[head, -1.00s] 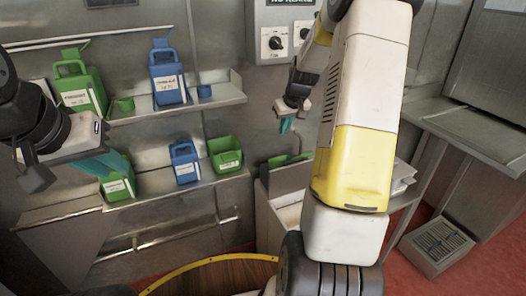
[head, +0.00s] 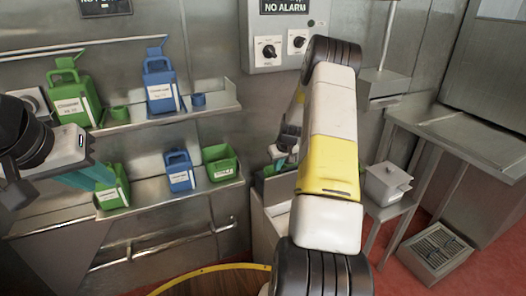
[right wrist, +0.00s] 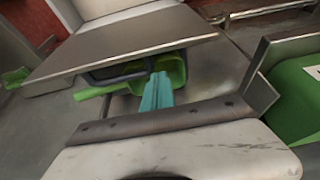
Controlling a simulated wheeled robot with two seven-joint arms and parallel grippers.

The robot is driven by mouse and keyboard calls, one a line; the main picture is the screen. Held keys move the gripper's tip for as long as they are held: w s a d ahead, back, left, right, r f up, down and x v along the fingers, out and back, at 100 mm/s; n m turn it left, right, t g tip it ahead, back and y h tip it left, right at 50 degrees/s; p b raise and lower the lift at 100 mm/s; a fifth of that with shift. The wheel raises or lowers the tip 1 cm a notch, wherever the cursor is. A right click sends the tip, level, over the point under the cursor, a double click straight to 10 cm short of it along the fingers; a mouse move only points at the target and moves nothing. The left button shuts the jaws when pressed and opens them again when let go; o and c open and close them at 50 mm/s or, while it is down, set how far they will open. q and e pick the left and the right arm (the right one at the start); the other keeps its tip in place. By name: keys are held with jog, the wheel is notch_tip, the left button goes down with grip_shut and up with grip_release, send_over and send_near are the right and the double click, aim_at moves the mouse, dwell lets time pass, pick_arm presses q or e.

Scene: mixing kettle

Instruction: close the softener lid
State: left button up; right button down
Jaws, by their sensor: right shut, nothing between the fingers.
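Green jugs (head: 72,103) and blue jugs (head: 160,92) stand on two wall shelves, with a green open box (head: 221,168) at the lower right end. A round wooden-looking surface (head: 215,285) is in front.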

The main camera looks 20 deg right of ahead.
jog(key=shift+s+d+r, duration=0.1)
jog(key=shift+s+d, duration=0.05)
jog(key=shift+s, duration=1.3)
jog(key=shift+s, duration=0.15)
